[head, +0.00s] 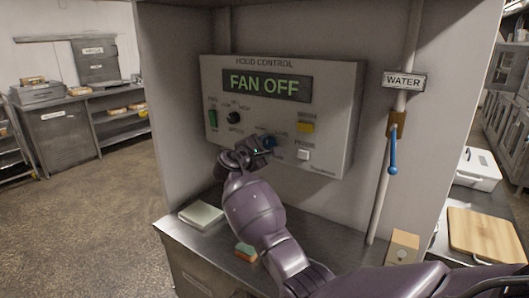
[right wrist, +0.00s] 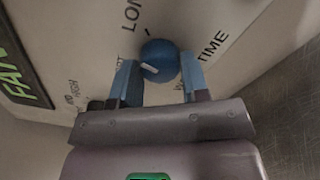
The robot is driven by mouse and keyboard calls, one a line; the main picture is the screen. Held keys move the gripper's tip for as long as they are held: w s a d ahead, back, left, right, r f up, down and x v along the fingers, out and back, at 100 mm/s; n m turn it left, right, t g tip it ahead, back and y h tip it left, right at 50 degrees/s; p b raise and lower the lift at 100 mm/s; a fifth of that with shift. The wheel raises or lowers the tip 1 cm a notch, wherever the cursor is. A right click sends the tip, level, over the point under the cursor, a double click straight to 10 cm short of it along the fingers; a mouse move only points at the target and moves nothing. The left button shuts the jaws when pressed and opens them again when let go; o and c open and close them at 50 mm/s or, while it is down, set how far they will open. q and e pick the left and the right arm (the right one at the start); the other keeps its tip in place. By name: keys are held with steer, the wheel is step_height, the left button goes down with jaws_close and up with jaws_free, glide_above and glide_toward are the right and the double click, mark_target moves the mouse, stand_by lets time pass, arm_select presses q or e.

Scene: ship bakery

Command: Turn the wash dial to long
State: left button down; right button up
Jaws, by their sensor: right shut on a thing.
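The wash dial (head: 269,142) is a round blue knob low in the middle of the hood control panel (head: 340,120). In the right wrist view the dial (right wrist: 163,57) sits between the blue fingertips of my right gripper (right wrist: 160,75), which is shut on it. Its white pointer mark lies toward the left finger, off the tick by the partly cut-off "LON" label above. A "TIME" label is to the right. In the head view my right gripper (head: 261,148) partly covers the dial and nearby lettering. My left gripper is not in view.
The panel's display (head: 265,86) reads FAN OFF. A blue valve lever (head: 393,150) hangs at right. A sponge (head: 245,251) lies below.

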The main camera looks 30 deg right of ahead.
steer(key=m, duration=0.1)
steer(key=m+b, duration=0.2)
steer(key=m, duration=0.1)
steer(key=shift+f, duration=0.25)
steer(key=shift+r+m+b, duration=0.1)
steer(key=shift+m+b, duration=0.55)
steer(key=shift+m, duration=0.25)
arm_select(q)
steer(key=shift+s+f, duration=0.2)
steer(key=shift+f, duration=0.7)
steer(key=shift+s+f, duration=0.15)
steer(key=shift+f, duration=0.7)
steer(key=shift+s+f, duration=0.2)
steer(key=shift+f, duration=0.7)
arm_select(e)
steer(key=shift+m, duration=0.4)
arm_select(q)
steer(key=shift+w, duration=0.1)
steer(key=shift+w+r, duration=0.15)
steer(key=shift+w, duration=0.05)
arm_select(e)
steer(key=o, duration=0.9)
steer(key=shift+r, duration=0.1)
